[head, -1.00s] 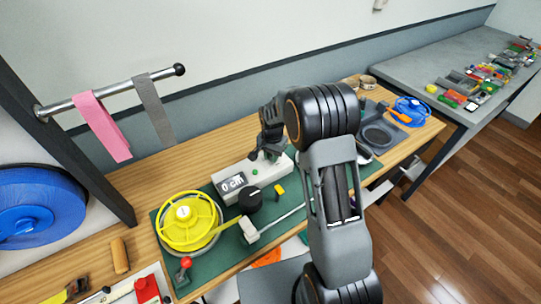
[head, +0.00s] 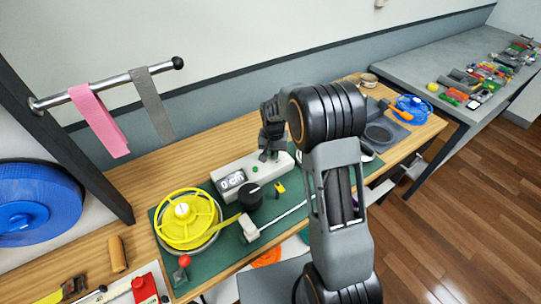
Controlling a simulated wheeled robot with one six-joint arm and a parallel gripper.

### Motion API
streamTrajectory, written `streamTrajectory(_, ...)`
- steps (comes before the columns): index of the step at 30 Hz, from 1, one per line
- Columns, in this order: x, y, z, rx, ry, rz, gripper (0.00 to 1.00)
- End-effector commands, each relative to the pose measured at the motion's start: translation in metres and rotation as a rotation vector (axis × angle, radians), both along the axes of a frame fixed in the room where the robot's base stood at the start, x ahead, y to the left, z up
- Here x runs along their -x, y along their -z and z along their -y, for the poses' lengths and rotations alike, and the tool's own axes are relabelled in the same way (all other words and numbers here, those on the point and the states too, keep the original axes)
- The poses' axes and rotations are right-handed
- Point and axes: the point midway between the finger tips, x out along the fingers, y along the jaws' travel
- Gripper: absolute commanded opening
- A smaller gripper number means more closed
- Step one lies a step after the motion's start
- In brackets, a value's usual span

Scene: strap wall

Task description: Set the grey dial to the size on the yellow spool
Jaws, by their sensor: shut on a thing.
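The yellow spool (head: 187,220) lies on the green mat, with a small white label (head: 182,210) at its hub whose marking is too small to read. A white box (head: 225,172) behind it has a display (head: 231,181) reading "0 cm" and a green button (head: 255,169). My gripper (head: 269,154) points down at the right part of this box and is shut on the grey dial there. The dial is mostly hidden by the fingers, so its setting cannot be read. My arm comes from the front right.
A black knob (head: 250,197), a white block (head: 248,228) with a rod, and a red-knobbed lever (head: 184,261) stand near the spool. Pink (head: 100,120) and grey (head: 152,105) straps hang from a rail. A blue spool (head: 38,205) is at left.

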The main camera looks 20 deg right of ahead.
Motion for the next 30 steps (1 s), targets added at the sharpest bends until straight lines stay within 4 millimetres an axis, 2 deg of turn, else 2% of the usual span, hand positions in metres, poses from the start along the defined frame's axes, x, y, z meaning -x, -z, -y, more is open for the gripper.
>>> streamTrajectory(15, -0.0020, -0.0013, 0.0060, 0.003, -0.457, 0.011, 0.00)
streamTrajectory(30, -0.0031, -0.0032, 0.0070, 0.004, -0.682, 0.014, 0.00)
